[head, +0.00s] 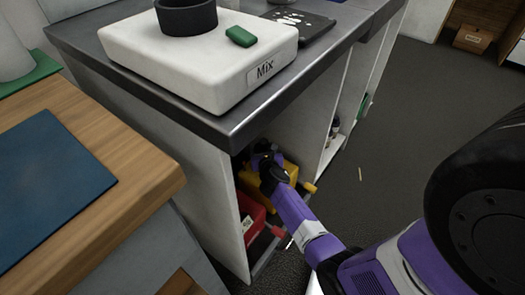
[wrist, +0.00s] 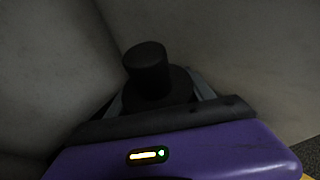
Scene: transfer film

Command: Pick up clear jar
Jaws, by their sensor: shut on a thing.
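My gripper (head: 266,158) reaches into the open cabinet under the grey counter, above the yellow bin. In the wrist view its fingers (wrist: 158,102) are closed around a dark, round-topped thing with a black knob-like cap (wrist: 148,68), which I take to be the jar. Its body below the cap is mostly hidden by the gripper and shadow, so I cannot see whether it is clear. In the head view the jar cannot be made out behind my gripper.
A yellow bin (head: 288,172) and a red bin (head: 251,212) sit in the cabinet. The counter top (head: 222,122) overhangs closely above. Pale cabinet walls (wrist: 225,40) stand close around my gripper. A wooden table (head: 140,165) is at left; dark floor (head: 405,130) lies open at right.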

